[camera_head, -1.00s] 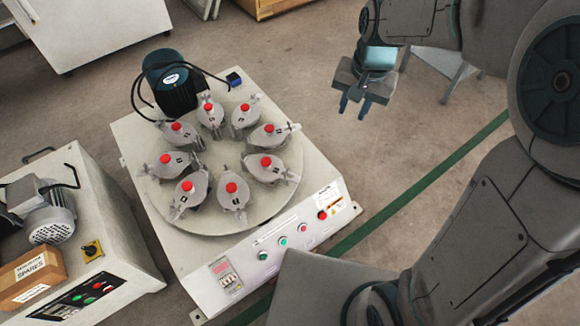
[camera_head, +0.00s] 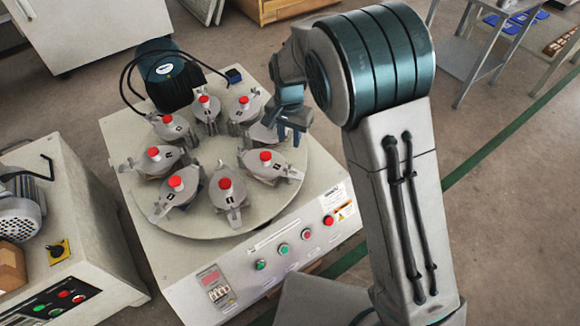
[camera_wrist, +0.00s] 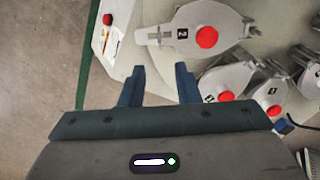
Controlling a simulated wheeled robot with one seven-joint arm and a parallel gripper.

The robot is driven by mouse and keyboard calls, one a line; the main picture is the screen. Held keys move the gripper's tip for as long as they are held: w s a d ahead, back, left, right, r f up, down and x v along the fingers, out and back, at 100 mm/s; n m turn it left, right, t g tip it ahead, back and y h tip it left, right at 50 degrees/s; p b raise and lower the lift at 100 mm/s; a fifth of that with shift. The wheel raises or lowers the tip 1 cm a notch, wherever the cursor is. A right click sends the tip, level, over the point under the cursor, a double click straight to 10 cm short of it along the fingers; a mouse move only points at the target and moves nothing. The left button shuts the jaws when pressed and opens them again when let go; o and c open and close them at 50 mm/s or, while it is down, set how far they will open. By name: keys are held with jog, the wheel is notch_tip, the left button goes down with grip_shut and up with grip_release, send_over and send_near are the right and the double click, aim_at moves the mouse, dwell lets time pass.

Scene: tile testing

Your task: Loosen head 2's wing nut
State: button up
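Head 2 (camera_head: 268,168) is a grey clamp head with a red knob on the right of the round turntable. In the wrist view, head 2 (camera_wrist: 190,30) bears the label "2" at the top. Its wing nut (camera_wrist: 157,36) is at the narrow outer end, left of the label; this end (camera_head: 292,173) is small in the head view. My gripper (camera_head: 291,132) is beyond head 2, by the neighbouring head, which it partly hides. In the wrist view my gripper (camera_wrist: 160,75) has its fingers apart, with nothing between them, below the wing nut in the picture.
Several similar heads ring the turntable (camera_head: 225,222). Neighbouring heads (camera_wrist: 228,77) lie close to my right finger in the wrist view. A dark motor (camera_head: 168,78) with cables stands behind. Buttons (camera_head: 283,248) line the machine's front. Open floor lies to the right.

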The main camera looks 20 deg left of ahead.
aim_at(289, 167)
notch_tip(289, 167, down, 12)
jog(key=b, duration=0.4)
grip_shut()
